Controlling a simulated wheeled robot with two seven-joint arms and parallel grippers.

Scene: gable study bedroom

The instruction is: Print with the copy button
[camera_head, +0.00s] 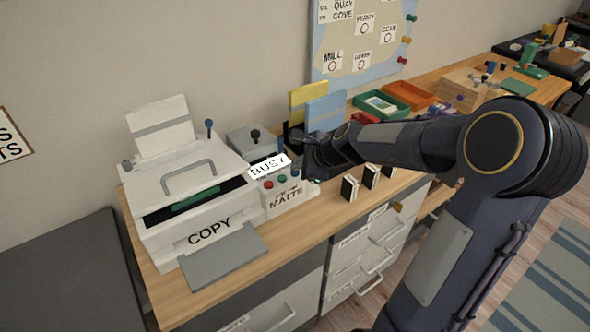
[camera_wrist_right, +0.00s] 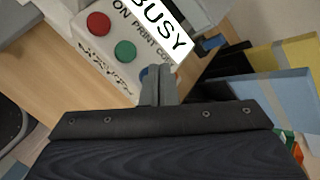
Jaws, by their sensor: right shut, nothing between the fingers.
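The white copier (camera_head: 190,190) marked COPY stands on the desk at left. Beside it is a control box (camera_head: 287,200) marked MATTE with a lit BUSY sign (camera_head: 269,166). Its red button (camera_wrist_right: 98,23), green button (camera_wrist_right: 125,51) and blue button (camera_wrist_right: 144,73) sit in a row under printed labels, the last partly cut off behind the sign. My right gripper (camera_wrist_right: 158,72) is shut and empty, its tips at the blue button and partly covering it. I cannot tell whether they touch or press it. It also shows in the head view (camera_head: 303,168). My left gripper is out of view.
A grey tray (camera_head: 225,256) juts from the copier's front. Small black-and-white blocks (camera_head: 350,188) stand right of the box. Yellow and blue upright boards (camera_head: 326,112) stand behind the gripper. Green and orange trays (camera_head: 408,95) lie farther right.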

